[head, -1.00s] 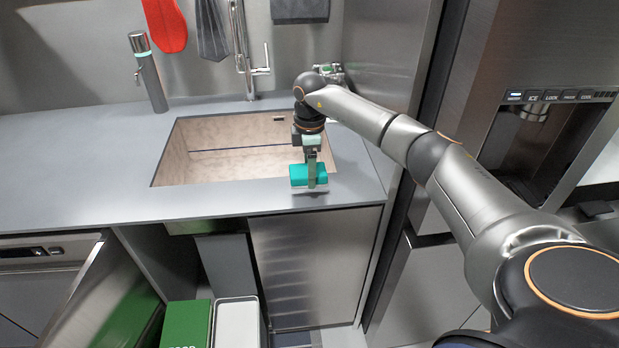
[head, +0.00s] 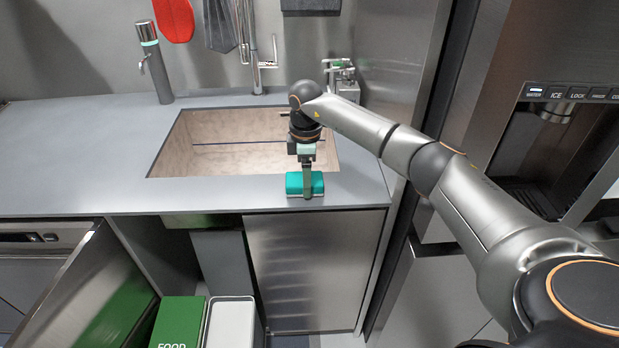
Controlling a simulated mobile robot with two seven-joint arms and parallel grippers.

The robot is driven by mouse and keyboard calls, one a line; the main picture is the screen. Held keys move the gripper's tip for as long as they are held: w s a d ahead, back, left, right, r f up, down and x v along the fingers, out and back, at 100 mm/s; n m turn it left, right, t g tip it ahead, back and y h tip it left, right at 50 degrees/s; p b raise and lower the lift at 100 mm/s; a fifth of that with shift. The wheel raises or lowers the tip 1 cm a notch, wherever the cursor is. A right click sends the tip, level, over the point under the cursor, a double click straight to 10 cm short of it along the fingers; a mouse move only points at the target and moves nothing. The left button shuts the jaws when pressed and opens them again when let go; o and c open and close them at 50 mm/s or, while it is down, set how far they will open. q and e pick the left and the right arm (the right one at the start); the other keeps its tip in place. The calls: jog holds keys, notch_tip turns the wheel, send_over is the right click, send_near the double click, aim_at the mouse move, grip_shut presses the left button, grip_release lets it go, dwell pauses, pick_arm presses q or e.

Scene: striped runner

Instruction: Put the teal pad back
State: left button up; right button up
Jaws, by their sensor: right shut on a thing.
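The teal pad (head: 294,184) is a small block at the front edge of the grey counter, just in front of the sink's right part. My right gripper (head: 307,186) points down over it and is shut on it, with a finger across its near side. The pad looks level and at or very close to the counter top; I cannot tell whether it touches. My left gripper is not in view.
The sink (head: 200,160) lies open behind the pad, with a tap (head: 255,65) at its back. The grey counter (head: 75,165) is clear to the left. Below, a cabinet door (head: 65,285) stands open by a green food bin (head: 178,322) and a white bin (head: 230,325).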

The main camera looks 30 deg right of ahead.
jog(key=shift+a, duration=0.1)
jog(key=shift+f, duration=0.1)
jog(key=o, duration=1.2)
jog(key=shift+o, duration=0.2)
